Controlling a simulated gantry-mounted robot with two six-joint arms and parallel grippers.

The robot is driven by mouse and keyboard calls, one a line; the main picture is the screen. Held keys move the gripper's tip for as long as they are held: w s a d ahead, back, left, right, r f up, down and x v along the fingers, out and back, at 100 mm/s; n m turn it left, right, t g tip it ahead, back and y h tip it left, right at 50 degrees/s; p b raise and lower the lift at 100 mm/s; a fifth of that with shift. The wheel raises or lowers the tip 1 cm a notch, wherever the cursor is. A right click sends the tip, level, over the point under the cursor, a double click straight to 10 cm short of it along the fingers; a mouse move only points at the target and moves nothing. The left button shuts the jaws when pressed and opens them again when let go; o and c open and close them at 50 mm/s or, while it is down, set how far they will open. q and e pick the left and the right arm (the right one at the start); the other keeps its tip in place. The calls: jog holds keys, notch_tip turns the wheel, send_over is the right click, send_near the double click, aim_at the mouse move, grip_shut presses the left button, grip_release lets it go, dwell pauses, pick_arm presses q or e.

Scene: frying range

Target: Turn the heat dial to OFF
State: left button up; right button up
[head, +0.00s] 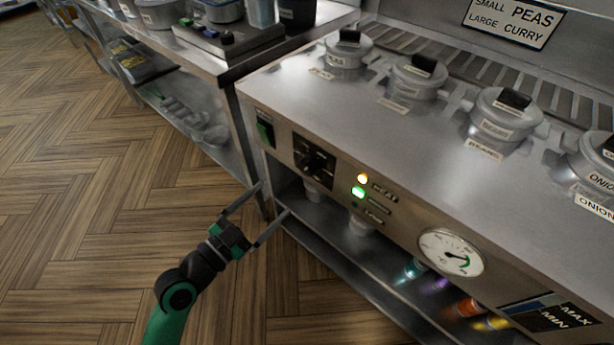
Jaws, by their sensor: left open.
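The black heat dial (314,158) sits on a dark square plate on the front panel of the steel frying range (400,150). Its pointer setting is too small to read. My left gripper (272,203) is open and empty, in front of the range and below the dial, apart from it. An amber light (362,179) and a green light (358,191) glow to the right of the dial, by a label reading HEAT. My right gripper is not in view.
A green switch (265,133) is left of the dial. A round gauge (451,252) is at the panel's right. Lidded pots (415,76) line the range top. A steel side table (215,62) stands at the left. Open wooden floor lies left of the range.

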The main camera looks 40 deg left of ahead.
aim_at(304, 170)
pick_arm(q)
jog(key=w, duration=0.3)
jog(key=w+b, duration=0.1)
jog(key=w, duration=0.7)
jog(key=shift+w+a+b, duration=0.1)
jog(key=shift+a+b, duration=0.2)
jog(key=shift+a, duration=0.05)
jog(key=c, duration=1.4)
jog(key=shift+r, duration=0.1)
